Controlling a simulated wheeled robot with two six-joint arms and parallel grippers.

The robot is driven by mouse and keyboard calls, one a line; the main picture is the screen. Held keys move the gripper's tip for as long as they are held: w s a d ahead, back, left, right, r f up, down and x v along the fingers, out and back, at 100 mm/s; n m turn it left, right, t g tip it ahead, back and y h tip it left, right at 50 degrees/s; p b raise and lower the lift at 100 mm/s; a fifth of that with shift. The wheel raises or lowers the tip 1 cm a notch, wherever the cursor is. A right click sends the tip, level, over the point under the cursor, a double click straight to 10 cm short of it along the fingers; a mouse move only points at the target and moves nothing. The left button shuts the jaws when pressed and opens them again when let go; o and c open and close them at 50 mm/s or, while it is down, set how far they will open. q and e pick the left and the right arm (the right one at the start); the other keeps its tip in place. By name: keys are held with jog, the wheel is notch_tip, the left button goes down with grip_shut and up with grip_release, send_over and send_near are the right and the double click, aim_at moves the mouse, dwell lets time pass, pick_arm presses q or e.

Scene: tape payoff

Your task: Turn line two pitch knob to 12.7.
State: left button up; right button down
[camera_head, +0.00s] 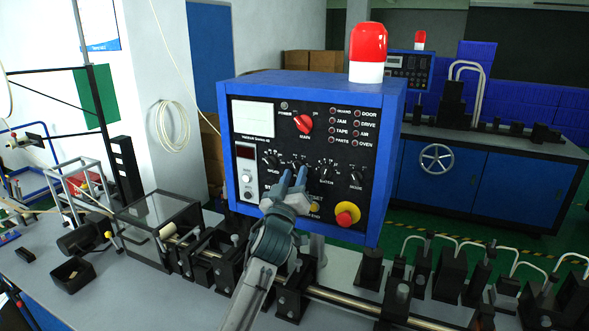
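The blue control box (228,105) stands in the middle with its dark panel facing me. A row of small black knobs crosses the panel, including the left knob (270,160) and the right knob (355,179). The labels are too small to read surely, so I cannot tell which knob is pitch. My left gripper (293,175) is in front of the panel's lower middle, fingers pointing up at the knob row. Its two fingers stand apart with a gap between them. They hide part of the row, and I cannot tell whether they touch a knob. My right gripper is out of view.
A red main switch (303,123) sits above the knobs; a red and yellow stop button (346,214) is at lower right. A red beacon (368,50) tops the box. Black fixtures along a rail (345,299) stand in front. A clear-sided box (160,225) is at left.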

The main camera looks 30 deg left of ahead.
pick_arm(q)
jog(key=shift+w+r, duration=0.15)
jog(key=shift+r, duration=0.05)
jog(key=shift+f, duration=0.1)
jog(key=shift+w, duration=0.1)
jog(key=shift+c, duration=1)
grip_shut()
jog(key=shift+b, duration=0.45)
jog(key=n+g+y+b, duration=0.1)
jog(key=n+b, duration=0.2)
jog(key=n+g+y+b, duration=0.1)
jog(key=n+b, duration=0.2)
jog(key=b, duration=0.1)
jog(key=shift+d+n+y, duration=0.2)
jog(key=shift+n+y, duration=0.1)
jog(key=n+b, duration=0.1)
jog(key=n+g+b, duration=0.1)
jog(key=shift+r+n+y, duration=0.25)
jog(key=shift+n+y, duration=0.05)
jog(key=shift+y, duration=0.1)
jog(key=shift+d+r+n+g+b, duration=0.15)
jog(key=shift+n+g+b, duration=0.25)
jog(key=shift+n, duration=0.5)
